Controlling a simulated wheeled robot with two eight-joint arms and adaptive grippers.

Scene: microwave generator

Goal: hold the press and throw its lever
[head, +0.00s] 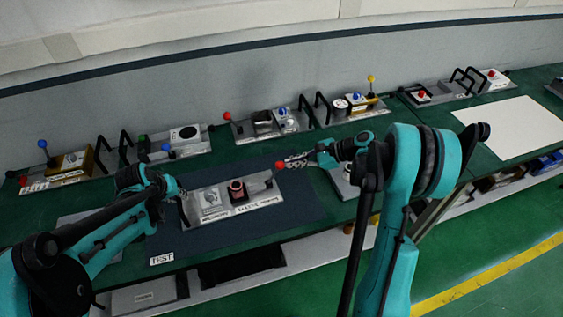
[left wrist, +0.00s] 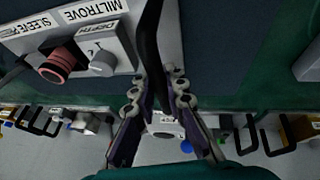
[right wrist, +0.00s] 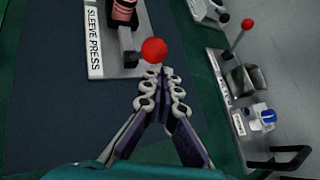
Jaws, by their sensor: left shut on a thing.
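The press (head: 233,199) is a light grey block on a plate, labelled MILTROVE and SLEEVE PRESS, with a dial and a reddish sleeve (head: 237,188). It also shows in the left wrist view (left wrist: 122,48). My left gripper (head: 181,195) is shut on the black handle (left wrist: 149,40) at the press's left end. The lever's red ball knob (head: 280,165) stands at the right end. My right gripper (head: 290,160) is narrowly open beside the knob. In the right wrist view the knob (right wrist: 154,50) shows just past the fingertips; contact is unclear.
The press rests on a dark blue mat (head: 295,205) marked TEST on a green bench. Similar devices with knobs and black handles line the back, including one with a red lever (head: 227,117). A white sheet (head: 515,127) lies right.

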